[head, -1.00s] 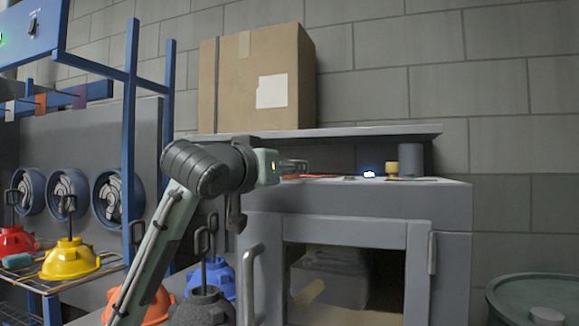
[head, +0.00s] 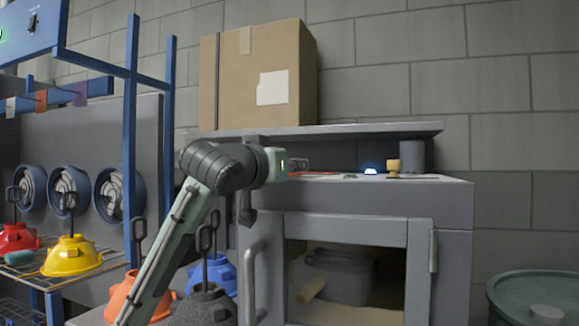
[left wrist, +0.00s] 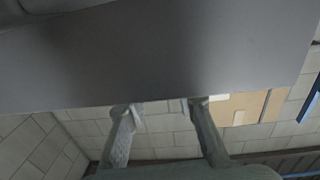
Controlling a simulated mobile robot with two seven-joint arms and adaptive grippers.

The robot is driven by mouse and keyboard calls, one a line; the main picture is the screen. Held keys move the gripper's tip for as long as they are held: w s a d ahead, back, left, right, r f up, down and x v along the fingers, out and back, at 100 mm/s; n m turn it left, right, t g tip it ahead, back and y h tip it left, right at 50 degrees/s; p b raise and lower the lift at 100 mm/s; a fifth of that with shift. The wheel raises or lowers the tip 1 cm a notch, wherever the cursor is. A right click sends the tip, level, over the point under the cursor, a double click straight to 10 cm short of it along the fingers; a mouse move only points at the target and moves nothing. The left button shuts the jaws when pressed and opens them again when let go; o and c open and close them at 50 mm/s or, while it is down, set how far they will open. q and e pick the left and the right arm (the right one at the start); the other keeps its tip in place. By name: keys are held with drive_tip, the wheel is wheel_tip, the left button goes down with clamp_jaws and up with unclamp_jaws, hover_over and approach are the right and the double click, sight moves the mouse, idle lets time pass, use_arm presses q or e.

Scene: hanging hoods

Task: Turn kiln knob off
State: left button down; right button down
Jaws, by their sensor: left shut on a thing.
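A grey cabinet (head: 455,235) with a framed window door stands at centre right; it may be the kiln. No knob shows clearly as the kiln's. A small tan knob-shaped thing (head: 393,167) stands on the cabinet top, beside a glowing blue-white light (head: 370,170). My left gripper (head: 297,164) is by the cabinet top's left end, under the shelf. In the left wrist view its two fingers (left wrist: 160,108) stand apart, tips at the edge of a grey panel (left wrist: 160,55). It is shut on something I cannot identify. My right gripper is out of view.
A grey shelf (head: 350,131) carrying a cardboard box (head: 258,76) overhangs the cabinet top. A vertical door handle (head: 252,285) sticks out at the front. A blue rack (head: 131,130) and coloured domed objects (head: 70,257) are on the left. A green drum (head: 530,290) stands at lower right.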

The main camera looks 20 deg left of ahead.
use_arm(q)
drive_tip(key=shift+y, duration=0.3)
drive_tip(key=shift+d+n+y, duration=0.15)
drive_tip(key=shift+n+y, duration=0.65)
drive_tip(key=shift+y, duration=0.3)
drive_tip(key=shift+d+n+y, duration=0.15)
drive_tip(key=shift+n+y, duration=0.65)
drive_tip(key=shift+y, duration=0.3)
drive_tip(key=shift+d+n+g+y, duration=0.1)
drive_tip(key=shift+n+g+y, duration=0.6)
drive_tip(key=shift+n+y, duration=0.8)
drive_tip(key=shift+y, duration=0.6)
drive_tip(key=c, duration=1.2)
unclamp_jaws()
drive_tip(key=shift+s, duration=0.1)
drive_tip(key=v, duration=1.1)
drive_tip(key=shift+s+d, duration=0.2)
drive_tip(key=shift+s, duration=0.1)
